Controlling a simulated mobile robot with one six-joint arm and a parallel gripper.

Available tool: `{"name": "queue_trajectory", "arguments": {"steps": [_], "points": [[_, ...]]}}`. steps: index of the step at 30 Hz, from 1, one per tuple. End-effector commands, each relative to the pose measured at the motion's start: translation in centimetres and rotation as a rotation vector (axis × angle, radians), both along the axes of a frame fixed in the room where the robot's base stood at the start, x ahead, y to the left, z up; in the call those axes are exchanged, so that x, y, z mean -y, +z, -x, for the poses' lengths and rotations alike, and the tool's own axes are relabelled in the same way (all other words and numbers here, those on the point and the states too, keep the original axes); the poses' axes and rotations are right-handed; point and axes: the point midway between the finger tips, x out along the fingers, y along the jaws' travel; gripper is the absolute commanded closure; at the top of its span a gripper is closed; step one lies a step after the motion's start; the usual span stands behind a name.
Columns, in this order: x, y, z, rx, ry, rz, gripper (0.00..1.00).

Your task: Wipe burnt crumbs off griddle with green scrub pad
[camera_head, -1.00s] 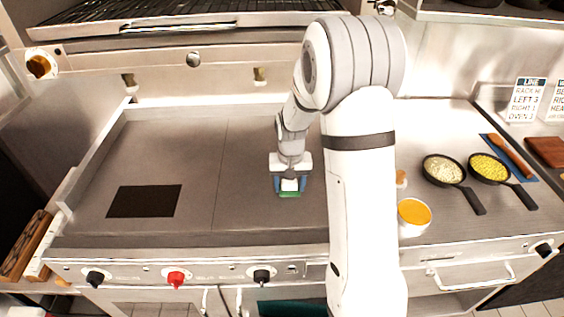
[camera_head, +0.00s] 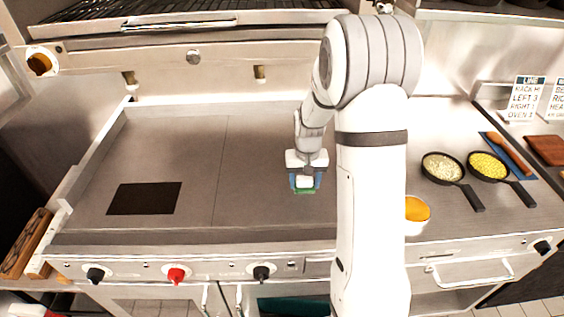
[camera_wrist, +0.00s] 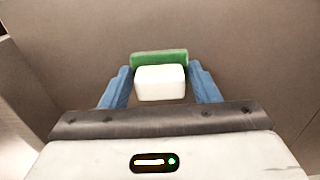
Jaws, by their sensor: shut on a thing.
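The griddle (camera_head: 190,150) is a wide grey plate with raised side walls, and a seam runs down its middle. My gripper (camera_head: 305,184) is over its right part, with blue fingers shut on the scrub pad (camera_head: 305,190). In the wrist view my gripper (camera_wrist: 162,88) holds the pad's white block (camera_wrist: 160,84), and its green part (camera_wrist: 159,58) shows beyond. Whether the pad touches the plate I cannot tell. A dark square patch (camera_head: 145,198) lies on the left part of the griddle. I make out no separate crumbs.
Two black pans (camera_head: 443,167) with pale and yellow food (camera_head: 488,166) stand on the right counter. A container of orange contents (camera_head: 416,210) is beside my arm, which partly hides it. Knobs (camera_head: 176,275) line the front. The griddle's left and middle are otherwise clear.

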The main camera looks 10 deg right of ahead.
Motion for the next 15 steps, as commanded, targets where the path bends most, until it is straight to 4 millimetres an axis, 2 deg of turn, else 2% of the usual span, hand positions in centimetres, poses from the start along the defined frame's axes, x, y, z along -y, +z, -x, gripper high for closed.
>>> {"name": "queue_trajectory", "arguments": {"steps": [2,15], "points": [[0.5,-0.2,0.0,0.0,0.003,0.0,0.66],[-3.6,-0.1,-0.2,-0.001,0.002,0.0,0.66]]}}
